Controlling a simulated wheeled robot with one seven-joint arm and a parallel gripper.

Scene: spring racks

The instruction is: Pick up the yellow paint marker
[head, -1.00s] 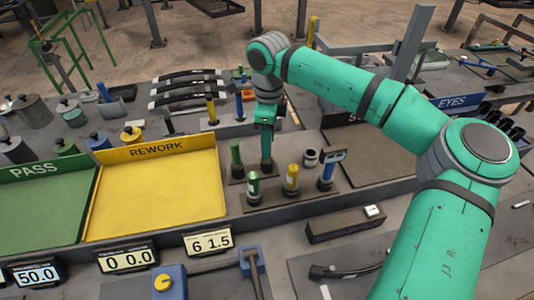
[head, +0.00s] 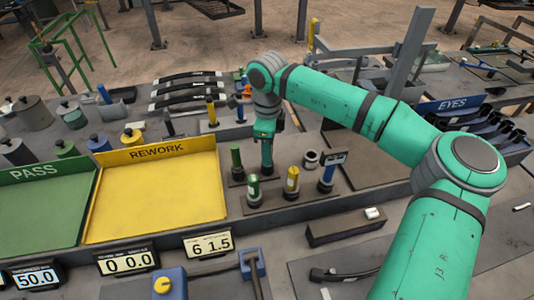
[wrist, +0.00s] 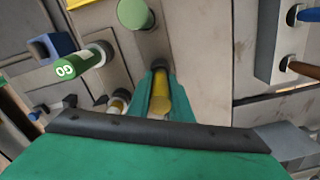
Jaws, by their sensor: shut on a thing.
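My gripper (head: 267,152) points down among the upright pieces on the dark stand. In the wrist view its fingers (wrist: 160,82) are shut around a yellow cylinder, the yellow paint marker (wrist: 160,98). In the head view the gripper hides this marker. A green cylinder (head: 236,158) stands just left of the gripper; its round top also shows in the wrist view (wrist: 134,13).
A green piece with a white label (head: 254,189) and a yellow one with a white label (head: 292,181) stand close in front. The yellow REWORK tray (head: 150,195) lies left.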

